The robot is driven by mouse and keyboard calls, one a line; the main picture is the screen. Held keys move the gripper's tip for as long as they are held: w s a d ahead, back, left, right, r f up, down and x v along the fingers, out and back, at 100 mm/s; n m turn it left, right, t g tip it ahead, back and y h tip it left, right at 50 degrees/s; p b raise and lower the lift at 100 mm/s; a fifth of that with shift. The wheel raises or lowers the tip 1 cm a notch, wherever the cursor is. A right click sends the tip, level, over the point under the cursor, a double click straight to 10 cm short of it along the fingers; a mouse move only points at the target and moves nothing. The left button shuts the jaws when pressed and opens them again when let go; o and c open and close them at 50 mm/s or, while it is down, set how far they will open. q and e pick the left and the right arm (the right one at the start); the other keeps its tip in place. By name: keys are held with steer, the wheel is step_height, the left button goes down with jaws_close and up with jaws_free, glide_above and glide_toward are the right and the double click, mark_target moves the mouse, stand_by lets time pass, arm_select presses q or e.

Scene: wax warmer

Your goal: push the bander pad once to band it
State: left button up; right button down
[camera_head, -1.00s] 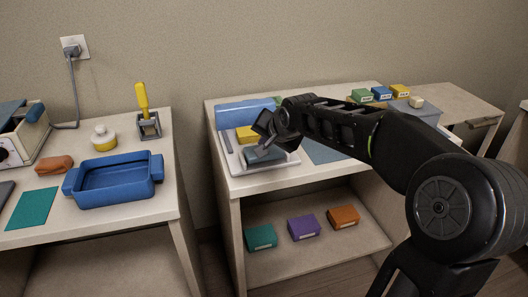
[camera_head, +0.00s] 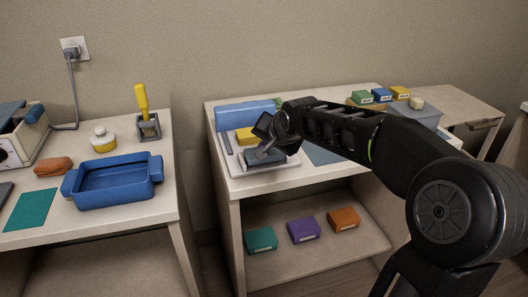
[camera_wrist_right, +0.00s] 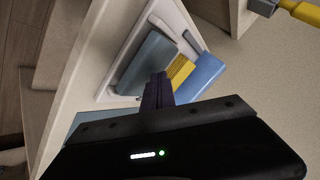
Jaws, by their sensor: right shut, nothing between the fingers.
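The bander sits on the middle table: a white base (camera_head: 233,165) with a blue body (camera_head: 245,116) behind, a yellow block (camera_head: 245,136) and a dark blue-grey pad (camera_head: 256,157) in front. The wrist view shows the pad (camera_wrist_right: 146,64), the yellow block (camera_wrist_right: 181,70) and the white base (camera_wrist_right: 117,78). My right gripper (camera_head: 264,150) is shut and empty, its fingertips at the pad's upper side. In the wrist view its fingers (camera_wrist_right: 159,78) overlap the pad's edge; whether they touch it is unclear. My left gripper is not in view.
A grey strip (camera_head: 227,143) lies along the base's left side. Several small boxes (camera_head: 381,94) and a grey bin (camera_head: 422,110) stand at the table's right. Boxes (camera_head: 303,229) rest on the lower shelf. A blue tray (camera_head: 117,182) stands on the left table.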

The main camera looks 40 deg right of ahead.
steer(key=shift+f+b, duration=0.45)
steer(key=shift+f, duration=0.1)
steer(key=shift+r, duration=0.1)
stand_by(0.5)
steer(key=shift+r+p, duration=0.8)
steer(key=shift+r, duration=0.35)
steer(key=shift+r+p, duration=1.6)
steer(key=shift+r, duration=0.95)
steer(key=shift+f, duration=0.1)
